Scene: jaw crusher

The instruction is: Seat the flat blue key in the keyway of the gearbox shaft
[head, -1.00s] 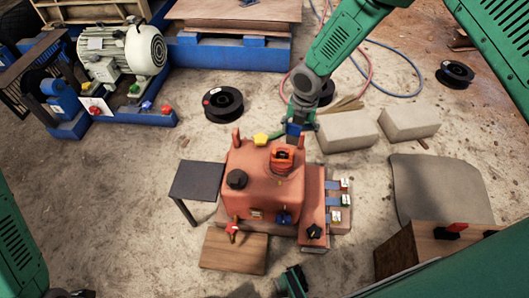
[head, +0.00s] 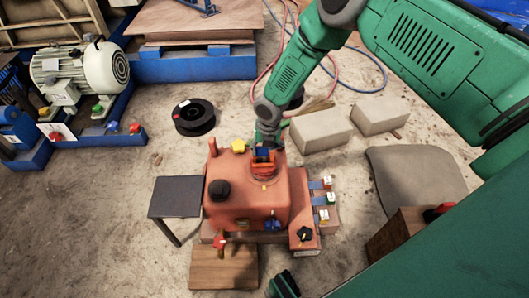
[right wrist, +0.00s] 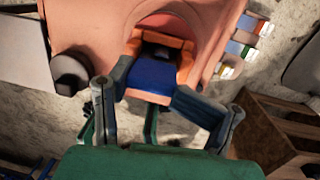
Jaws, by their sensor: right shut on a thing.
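The red gearbox (head: 240,205) stands on the floor in the head view. Its short orange-red shaft (head: 264,173) sticks up from the top, and its orange end also shows in the right wrist view (right wrist: 184,60). My right gripper (head: 266,143) is over the shaft from behind, shut on the blue key (right wrist: 150,76). The key also shows as a small blue patch at the shaft's top in the head view (head: 262,154). Orange sides flank the key in the wrist view. I cannot tell how deep it sits in the keyway.
A yellow knob (head: 239,146) and a black cap (head: 219,190) stand on the gearbox near the shaft. A small dark table (head: 176,196) is at its left. Concrete blocks (head: 320,129) lie behind right, and a black spool (head: 194,117) behind left.

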